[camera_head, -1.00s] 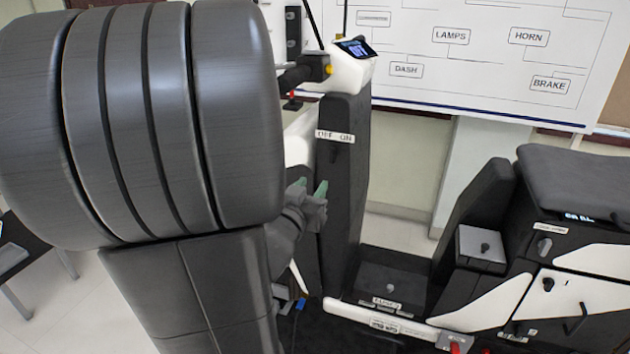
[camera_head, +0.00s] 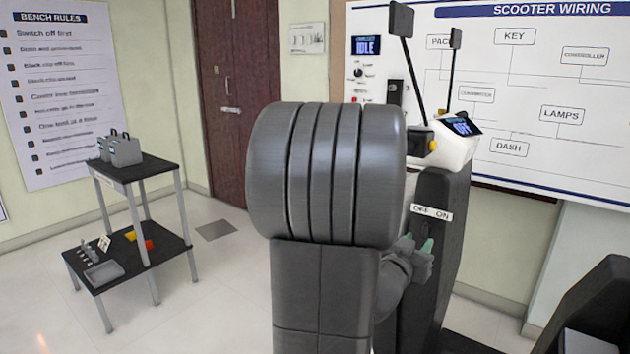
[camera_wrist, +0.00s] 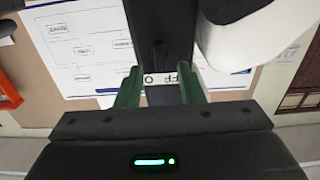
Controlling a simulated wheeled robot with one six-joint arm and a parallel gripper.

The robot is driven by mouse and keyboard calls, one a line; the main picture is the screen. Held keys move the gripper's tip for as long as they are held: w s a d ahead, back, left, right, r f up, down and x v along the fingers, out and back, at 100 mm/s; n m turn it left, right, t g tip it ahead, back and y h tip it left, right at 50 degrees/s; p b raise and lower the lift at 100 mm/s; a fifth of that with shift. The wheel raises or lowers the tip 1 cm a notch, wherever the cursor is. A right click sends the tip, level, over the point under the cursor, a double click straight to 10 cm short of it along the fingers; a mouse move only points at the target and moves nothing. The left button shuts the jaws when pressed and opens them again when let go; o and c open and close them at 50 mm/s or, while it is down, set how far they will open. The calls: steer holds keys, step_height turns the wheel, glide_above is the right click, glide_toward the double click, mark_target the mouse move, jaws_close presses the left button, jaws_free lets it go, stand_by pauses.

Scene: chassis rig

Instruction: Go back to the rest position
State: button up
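My gripper (camera_head: 418,246) shows at the right of my dark arm in the head view, in front of the scooter's dark front column (camera_head: 445,240). Its two green fingers stand apart in the wrist view (camera_wrist: 160,88), with nothing held between them. The column's OFF/ON label (camera_head: 432,212) is just above my gripper in the head view. In the wrist view the label (camera_wrist: 165,78) shows in the gap between the fingers, beyond them. I cannot tell the exact distance from fingers to column. My arm hides part of the column's left side.
A two-level cart (camera_head: 135,168) with grey cases stands at the left, with clear floor between it and my arm. A brown door (camera_head: 240,100) is behind. A wall board (camera_head: 590,150) carries wiring labels. The scooter's seat part (camera_head: 600,310) is at lower right.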

mark_target(425, 234)
steer(key=x, duration=0.5)
steer(key=shift+s+a, duration=0.1)
steer(key=shift+s, duration=0.05)
